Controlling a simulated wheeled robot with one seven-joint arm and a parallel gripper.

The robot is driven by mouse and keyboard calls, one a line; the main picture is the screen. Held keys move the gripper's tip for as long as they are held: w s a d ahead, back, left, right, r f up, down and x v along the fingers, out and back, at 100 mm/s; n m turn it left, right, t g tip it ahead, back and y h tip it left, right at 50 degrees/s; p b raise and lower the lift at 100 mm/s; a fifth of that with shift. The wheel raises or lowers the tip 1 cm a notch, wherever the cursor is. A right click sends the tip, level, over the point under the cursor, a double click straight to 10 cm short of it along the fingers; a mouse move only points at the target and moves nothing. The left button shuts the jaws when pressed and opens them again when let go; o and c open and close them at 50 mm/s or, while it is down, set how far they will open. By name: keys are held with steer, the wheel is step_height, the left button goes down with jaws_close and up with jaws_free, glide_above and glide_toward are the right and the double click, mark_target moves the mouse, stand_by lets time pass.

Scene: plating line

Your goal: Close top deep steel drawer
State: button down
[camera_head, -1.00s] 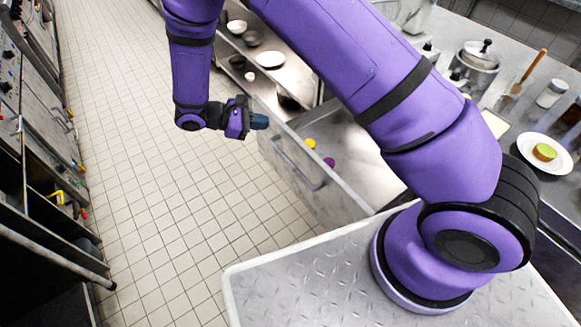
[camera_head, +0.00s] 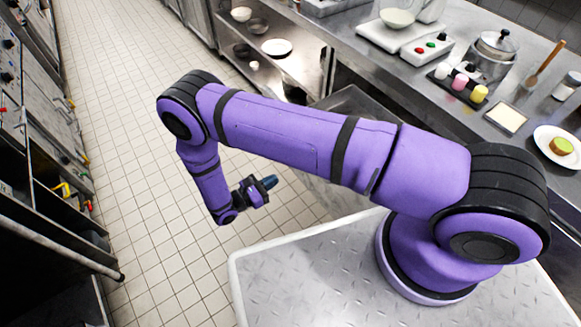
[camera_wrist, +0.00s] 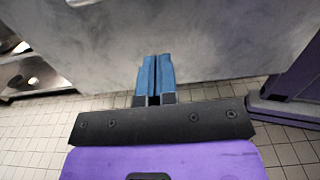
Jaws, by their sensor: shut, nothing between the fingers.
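The top deep steel drawer (camera_head: 355,103) stands pulled out from under the counter, to the right of my gripper in the head view. My upper arm hides most of its inside and its handle. A part of its front panel (camera_head: 325,196) shows below my arm. My gripper (camera_head: 270,182) is shut and empty, with its blue fingertips pointing toward that front. In the wrist view the shut fingers (camera_wrist: 155,72) point at a broad grey steel face (camera_wrist: 215,40), which looks like the drawer front. I cannot tell whether they touch it.
The steel counter (camera_head: 350,42) carries a scale, a pot, sauce bottles and a plate with a green-topped item (camera_head: 562,146). Open shelves (camera_head: 290,68) with bowls and plates are beyond the drawer. Tiled floor (camera_head: 130,170) is free to the left, before the dark racks.

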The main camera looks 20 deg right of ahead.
steer(key=x, duration=1.3)
steer(key=shift+d, duration=0.25)
steer(key=shift+w+d, duration=0.1)
steer(key=shift+w, duration=0.05)
steer(key=x, duration=3.4)
steer(key=shift+d, duration=0.3)
steer(key=v, duration=1.4)
steer(key=shift+a, duration=0.35)
